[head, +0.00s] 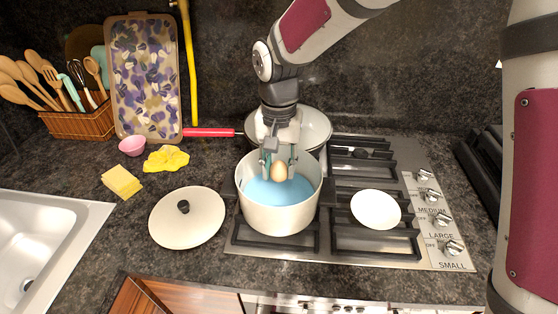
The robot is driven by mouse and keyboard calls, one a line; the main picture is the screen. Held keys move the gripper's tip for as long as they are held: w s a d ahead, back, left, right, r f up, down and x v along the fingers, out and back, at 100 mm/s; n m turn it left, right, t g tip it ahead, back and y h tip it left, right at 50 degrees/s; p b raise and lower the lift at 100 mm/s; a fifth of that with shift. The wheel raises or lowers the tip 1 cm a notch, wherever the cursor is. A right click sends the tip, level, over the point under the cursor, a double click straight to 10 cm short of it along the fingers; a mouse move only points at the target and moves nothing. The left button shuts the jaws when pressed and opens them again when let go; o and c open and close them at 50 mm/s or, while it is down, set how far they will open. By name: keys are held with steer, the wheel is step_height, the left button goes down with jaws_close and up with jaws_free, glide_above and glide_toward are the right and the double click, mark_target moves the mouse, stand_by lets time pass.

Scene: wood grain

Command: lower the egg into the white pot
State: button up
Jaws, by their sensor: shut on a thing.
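The white pot (280,219) stands on the left front burner of the stove, with blue water (268,194) in it. My gripper (279,162) points down over the back part of the pot. It is shut on a brown egg (279,173), which hangs between its fingers over the pot's opening. I cannot tell whether the egg's lower end touches the water. The fingers partly cover the egg's upper part.
A lid (201,224) lies on the counter left of the pot. A pan with a red handle (208,132) stands behind it. A white plate (376,209) rests on the right front burner. A yellow sponge (121,182), yellow cloth (166,159) and pink bowl (132,146) lie left.

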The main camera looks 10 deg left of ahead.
mark_target(279, 178)
steer(key=shift+f+b, duration=0.5)
steer(key=shift+f, duration=1.35)
steer(key=shift+f+b, duration=0.9)
steer(key=shift+f, duration=1.6)
stand_by(0.7)
steer(key=o, duration=1.2)
steer(key=shift+r, duration=0.1)
